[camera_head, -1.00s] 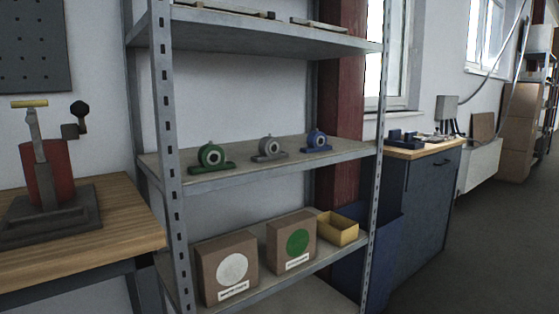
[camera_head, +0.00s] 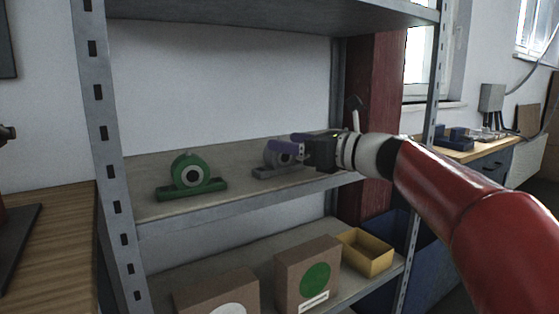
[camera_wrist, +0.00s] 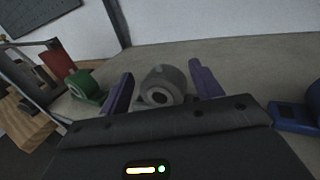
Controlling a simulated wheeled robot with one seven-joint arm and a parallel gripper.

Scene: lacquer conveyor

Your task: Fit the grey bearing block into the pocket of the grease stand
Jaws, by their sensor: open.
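The grey bearing block (camera_head: 262,173) stands upright on the middle shelf, partly hidden behind my gripper (camera_head: 286,146) in the head view. My gripper is open, with its dark body in front of the block and its purple fingers reaching toward it. In the wrist view, the grey block (camera_wrist: 163,86) shows between the two spread fingers of my gripper (camera_wrist: 162,86), with a gap on each side. I cannot make out a grease stand with a pocket for certain.
A green bearing block (camera_head: 190,175) stands left of the grey one; a blue one (camera_wrist: 297,117) shows at the right in the wrist view. The metal shelf upright (camera_head: 98,150) and upper shelf (camera_head: 270,12) bound the space. Boxes (camera_head: 308,272) and a yellow bin (camera_head: 366,252) sit below.

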